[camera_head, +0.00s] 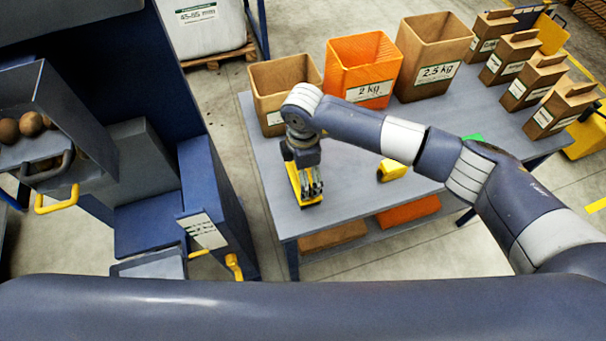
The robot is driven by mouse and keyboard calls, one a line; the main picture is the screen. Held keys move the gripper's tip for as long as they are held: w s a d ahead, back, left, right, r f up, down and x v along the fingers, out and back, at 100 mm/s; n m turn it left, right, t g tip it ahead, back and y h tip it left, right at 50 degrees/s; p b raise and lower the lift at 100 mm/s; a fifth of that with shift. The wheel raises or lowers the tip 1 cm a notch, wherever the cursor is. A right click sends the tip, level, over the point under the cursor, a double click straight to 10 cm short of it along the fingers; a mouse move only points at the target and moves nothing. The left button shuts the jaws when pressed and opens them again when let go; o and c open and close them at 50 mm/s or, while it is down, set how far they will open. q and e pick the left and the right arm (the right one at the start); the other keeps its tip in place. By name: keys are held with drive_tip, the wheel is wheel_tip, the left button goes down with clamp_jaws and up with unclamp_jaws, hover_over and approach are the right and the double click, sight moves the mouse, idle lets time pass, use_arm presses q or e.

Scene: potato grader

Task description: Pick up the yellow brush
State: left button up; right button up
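A long, flat yellow thing (293,184), which looks like the yellow brush, lies on the grey table (350,212) near its left front edge. My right gripper (313,188) points down at it and hides part of it. The fingers look close to or touching it; I cannot tell whether they close on it. A second, smaller yellow object (392,170) lies further right on the table, partly behind my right forearm; its kind is unclear. My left gripper is out of view.
A brown box (275,85), an orange box (358,65) and a larger brown box (432,50) stand along the table's back. Several small cartons (560,108) stand at the right. Blue machinery (215,200) is at the left. The table's front middle is clear.

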drive_tip(key=shift+w+r, duration=0.1)
drive_tip(key=shift+r, duration=0.35)
drive_tip(key=shift+s+r+b, duration=0.7)
drive_tip(key=shift+r+b, duration=0.15)
drive_tip(key=shift+r, duration=0.1)
drive_tip(key=s+r+b, duration=0.1)
drive_tip(key=s+b, duration=0.2)
drive_tip(key=s, duration=1.1)
drive_tip(key=shift+s+d+r, duration=0.25)
drive_tip(key=shift+s+r, duration=0.1)
drive_tip(key=shift+s, duration=0.05)
drive_tip(key=shift+o, duration=1.2)
